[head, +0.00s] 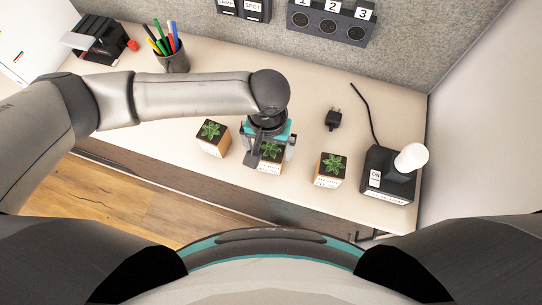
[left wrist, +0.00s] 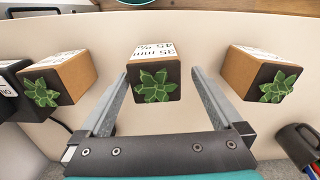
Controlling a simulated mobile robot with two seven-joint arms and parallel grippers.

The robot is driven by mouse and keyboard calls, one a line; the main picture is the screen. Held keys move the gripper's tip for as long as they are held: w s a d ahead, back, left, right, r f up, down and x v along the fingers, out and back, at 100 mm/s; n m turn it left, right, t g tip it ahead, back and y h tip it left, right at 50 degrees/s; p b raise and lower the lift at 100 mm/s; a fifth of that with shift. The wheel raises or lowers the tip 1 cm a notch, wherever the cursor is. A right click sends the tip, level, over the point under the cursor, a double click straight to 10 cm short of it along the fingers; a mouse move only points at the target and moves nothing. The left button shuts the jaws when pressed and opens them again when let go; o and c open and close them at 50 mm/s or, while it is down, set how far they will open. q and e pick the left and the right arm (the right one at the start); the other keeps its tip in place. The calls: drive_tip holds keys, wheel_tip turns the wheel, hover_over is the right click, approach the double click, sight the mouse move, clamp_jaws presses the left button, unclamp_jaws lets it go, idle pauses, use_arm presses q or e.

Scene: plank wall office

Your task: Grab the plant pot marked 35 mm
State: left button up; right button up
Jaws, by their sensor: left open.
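Three square wooden plant pots with green succulents stand in a row on the desk. The middle pot (head: 271,166) reads "35 mm" upside down on its white face in the left wrist view (left wrist: 157,52). My left gripper (head: 270,157) is over this pot and partly hides it. Its open fingers (left wrist: 160,76) lie on either side of the pot, with a clear gap at the right side in the wrist view; I cannot tell whether the other finger touches. The left pot (head: 212,138) and right pot (head: 329,170) stand apart from it. My right gripper is not in view.
A black switch box (head: 388,178) with a white knob stands at the right. A pen cup (head: 173,60) and a black device (head: 100,42) stand back left. The desk's front edge runs close to the pots.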

use_arm(q)
drive_tip(key=f, duration=0.2)
drive_tip(key=f+b, duration=0.2)
drive_tip(key=f, duration=0.1)
drive_tip(key=shift+d+f, duration=0.3)
drive_tip(key=shift+c, duration=0.2)
drive_tip(key=shift+r, duration=0.1)
clamp_jaws()
